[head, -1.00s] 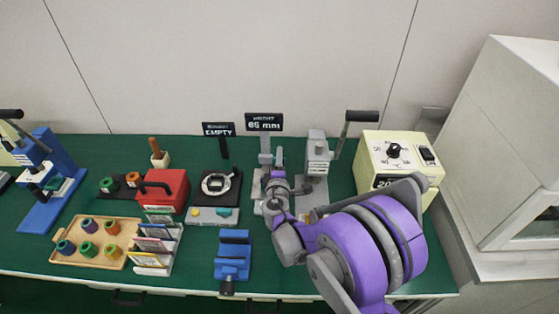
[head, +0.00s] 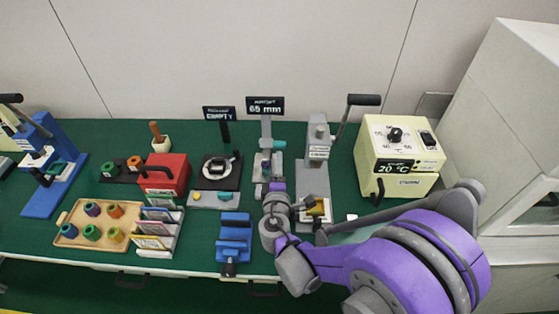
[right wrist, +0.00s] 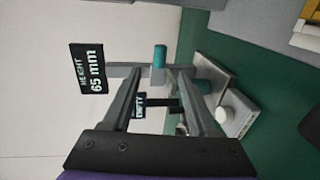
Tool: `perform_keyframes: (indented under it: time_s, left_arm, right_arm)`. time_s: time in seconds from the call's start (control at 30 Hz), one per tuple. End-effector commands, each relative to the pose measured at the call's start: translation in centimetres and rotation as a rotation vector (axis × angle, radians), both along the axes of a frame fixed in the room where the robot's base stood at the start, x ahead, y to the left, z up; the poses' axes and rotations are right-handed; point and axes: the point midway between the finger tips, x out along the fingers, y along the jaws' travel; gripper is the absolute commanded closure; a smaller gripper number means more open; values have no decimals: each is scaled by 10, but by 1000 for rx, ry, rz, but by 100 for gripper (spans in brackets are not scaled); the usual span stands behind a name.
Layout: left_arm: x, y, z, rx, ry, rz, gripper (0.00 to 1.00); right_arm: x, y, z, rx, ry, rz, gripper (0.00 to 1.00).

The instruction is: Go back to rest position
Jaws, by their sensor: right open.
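My right arm comes in from the lower right in the head view. Its gripper (head: 276,188) is over the front of the height gauge (head: 266,140), below the "65 mm" sign (head: 265,106); its fingertips are hard to make out there. In the right wrist view the gripper (right wrist: 160,78) is open, with nothing between its two fingers. Beyond the fingers are the gauge's teal knob (right wrist: 160,56) and the "HEIGHT 65 mm" sign (right wrist: 90,68). My left gripper is not in view.
A grey lever press (head: 317,150) with a yellow-green piece in it stands close right of the gripper. A cream heater box (head: 400,150) is further right. The blue vise (head: 234,235), black-topped gauge (head: 217,172), card rack (head: 158,228) and spool tray (head: 75,235) are left.

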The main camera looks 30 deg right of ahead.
Motion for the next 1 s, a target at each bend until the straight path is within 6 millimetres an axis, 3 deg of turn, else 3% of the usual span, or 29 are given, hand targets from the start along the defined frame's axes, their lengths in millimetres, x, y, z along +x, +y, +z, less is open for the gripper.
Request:
perform_keyframes:
  time_s: [0.57,0.67,0.8,1.0]
  left_arm:
    - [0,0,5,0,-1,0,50]
    - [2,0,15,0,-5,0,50]
    - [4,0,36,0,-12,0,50]
    - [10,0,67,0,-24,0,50]
  right_arm:
    - [-7,-4,5,46,3,-24,41]
    - [-23,-10,15,170,15,-83,41]
    - [-64,-14,26,456,58,-215,41]
    - [-133,17,32,905,165,-387,41]
